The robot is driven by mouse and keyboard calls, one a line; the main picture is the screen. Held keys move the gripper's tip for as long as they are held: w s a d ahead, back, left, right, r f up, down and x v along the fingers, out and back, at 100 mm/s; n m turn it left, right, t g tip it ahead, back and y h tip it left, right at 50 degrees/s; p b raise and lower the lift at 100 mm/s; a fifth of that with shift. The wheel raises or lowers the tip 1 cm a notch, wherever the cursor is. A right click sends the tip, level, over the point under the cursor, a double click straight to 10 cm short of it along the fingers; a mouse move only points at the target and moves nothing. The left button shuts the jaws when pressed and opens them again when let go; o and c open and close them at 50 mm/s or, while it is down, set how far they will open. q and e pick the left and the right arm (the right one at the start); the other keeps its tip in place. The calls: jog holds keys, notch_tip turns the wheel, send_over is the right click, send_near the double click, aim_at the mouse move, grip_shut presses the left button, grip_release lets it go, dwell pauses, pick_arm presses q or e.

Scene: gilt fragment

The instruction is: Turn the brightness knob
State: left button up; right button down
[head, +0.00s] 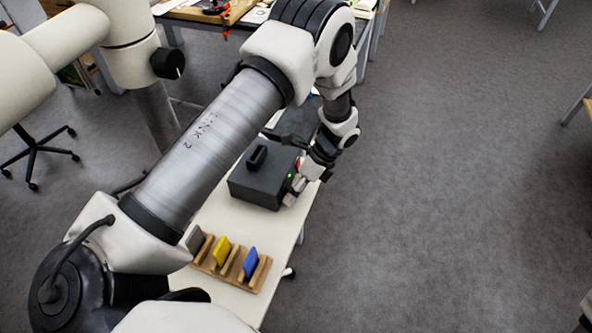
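A dark grey box (262,188) with a raised black handle-like part (257,157) on top stands on the white table. A small green light (291,176) shows near its right end. My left arm reaches across the picture and bends down at the right of the box. My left gripper (293,192) is at the box's right end, touching it or very close. Its fingers are too small and covered to tell if they are open or shut. I cannot make out a brightness knob; the gripper may cover it. My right gripper is not in view.
A wooden rack (232,262) holds a grey, a yellow (222,250) and a blue plate (251,262) at the table's near end. The table (285,238) is narrow, its right edge near my gripper. Open carpet lies right. A black chair base (38,158) stands left.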

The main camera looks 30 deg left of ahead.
pick_arm(q)
jog(key=v, duration=1.2)
